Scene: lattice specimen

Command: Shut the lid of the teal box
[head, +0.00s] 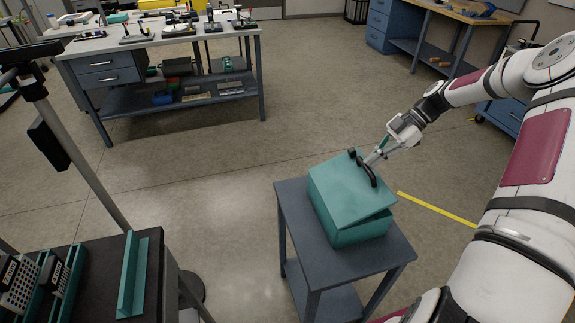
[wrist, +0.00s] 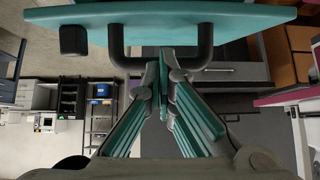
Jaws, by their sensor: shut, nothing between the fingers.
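The teal box (head: 360,235) stands on a small grey table in the head view. Its teal lid (head: 345,195) lies over the top, tilted a little, with its right side seeming raised above the box rim. A dark looped handle (head: 362,168) sits at the lid's far right edge. My gripper (head: 372,158) is at that handle, its fingers shut with nothing between them. In the wrist view the closed fingertips (wrist: 163,62) are within the handle's outline (wrist: 203,50), and the lid's edge (wrist: 160,15) spans the top. Whether the fingers touch the handle I cannot tell.
The small grey table (head: 290,205) has a little bare top around the box. A dark bench (head: 95,270) with a teal angled piece (head: 133,275) is at the lower left. A workbench (head: 160,40) stands behind. Open floor lies between them.

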